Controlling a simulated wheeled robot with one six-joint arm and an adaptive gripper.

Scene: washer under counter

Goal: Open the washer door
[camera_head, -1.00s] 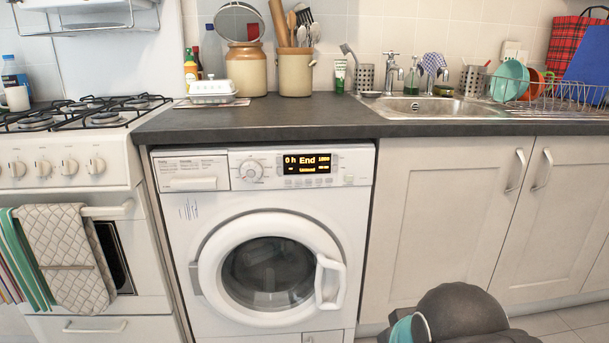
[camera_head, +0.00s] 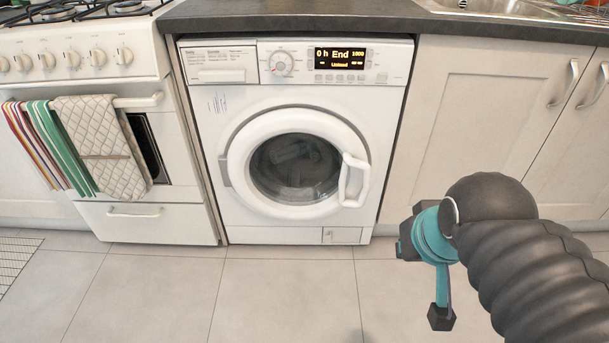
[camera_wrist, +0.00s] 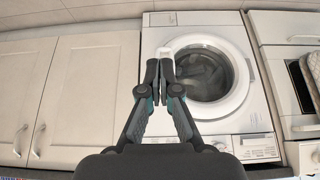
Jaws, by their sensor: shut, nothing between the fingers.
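The white washer (camera_head: 225,140) stands under the counter with its round door (camera_head: 240,180) shut. A white loop handle (camera_head: 364,182) sits on the right side of the door in the head view. In the wrist view the washer appears upside down, with the door (camera_wrist: 236,92) right of centre and the handle (camera_wrist: 164,54) just beyond the fingertips. My gripper (camera_wrist: 159,70) is shut and empty, its two dark fingers close together. The fingertips overlap the handle in that picture; I cannot tell whether they touch it.
A white cooker (camera_head: 75,88) with hanging towels (camera_head: 98,150) stands left of the washer. Closed cupboard doors (camera_head: 470,120) are to the right, under the dark counter (camera_head: 300,17). The tiled floor (camera_head: 280,285) in front of the washer is clear.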

